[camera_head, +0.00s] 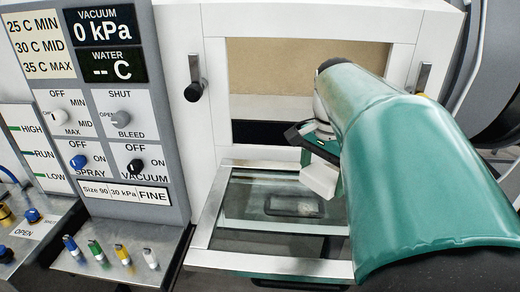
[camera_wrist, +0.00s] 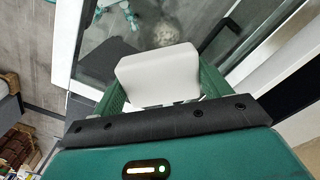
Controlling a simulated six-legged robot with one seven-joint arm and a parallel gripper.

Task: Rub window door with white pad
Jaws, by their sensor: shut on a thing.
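My gripper (camera_head: 322,160) is shut on the white pad (camera_head: 319,181), a pale block with rounded edges. In the wrist view the pad (camera_wrist: 158,72) sits between the two green fingers of my gripper (camera_wrist: 160,92). The window door (camera_head: 232,212) is a white-framed glass panel, folded down and out below the opening in the white cabinet. The pad is over the right part of its glass; I cannot tell whether it touches. A pale cloudy patch shows on the glass in the wrist view, just beyond the pad. My arm hides the door's right side.
A grey control panel (camera_head: 118,180) with knobs and displays stands close on the left. Black-knobbed latches (camera_head: 194,80) flank the cabinet opening. A metal ledge with coloured plugs (camera_head: 96,250) juts out at lower left. A dark bar handle (camera_wrist: 215,37) shows near the pad.

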